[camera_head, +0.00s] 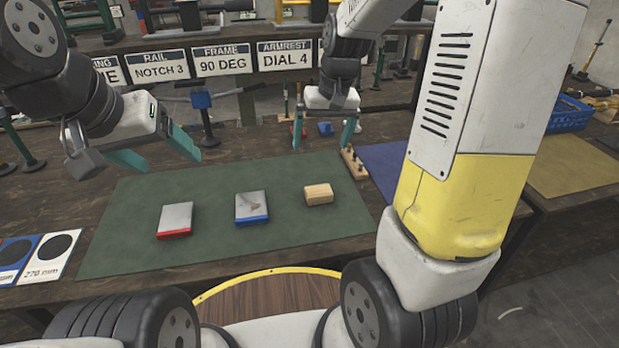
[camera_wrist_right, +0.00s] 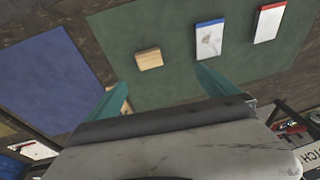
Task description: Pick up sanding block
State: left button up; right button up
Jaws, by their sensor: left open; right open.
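A light wooden block (camera_head: 318,194), which looks like the sanding block, lies on the right part of the green mat (camera_head: 140,262). It also shows in the right wrist view (camera_wrist_right: 149,59), ahead of the fingers and apart from them. My right gripper (camera_head: 324,138) is open and empty, above the far edge of the mat behind the block. Its two teal fingers (camera_wrist_right: 160,88) are spread in the wrist view. My left gripper (camera_head: 155,158) is open and empty, above the mat's far left part. A red-edged block (camera_head: 175,220) and a blue-edged block (camera_head: 251,207) lie left of the wooden block.
A wooden peg strip (camera_head: 354,164) stands by the mat's far right corner, close to my right gripper. A blue mat (camera_head: 385,165) lies to the right. Label signs (camera_head: 222,60) and tools stand at the back. Printed cards (camera_head: 48,258) lie at the left.

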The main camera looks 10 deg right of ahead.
jog(key=g+h, duration=0.1)
jog(key=g, duration=0.1)
send_over(319, 190)
notch_tip(319, 190, down, 15)
jog(key=shift+w+a+f, duration=0.1)
jog(key=shift+a, duration=0.05)
notch_tip(319, 190, down, 8)
jog(key=shift+r, duration=0.15)
jog(key=shift+c, duration=0.2)
jog(key=c, duration=1.5)
jog(key=shift+c, duration=0.2)
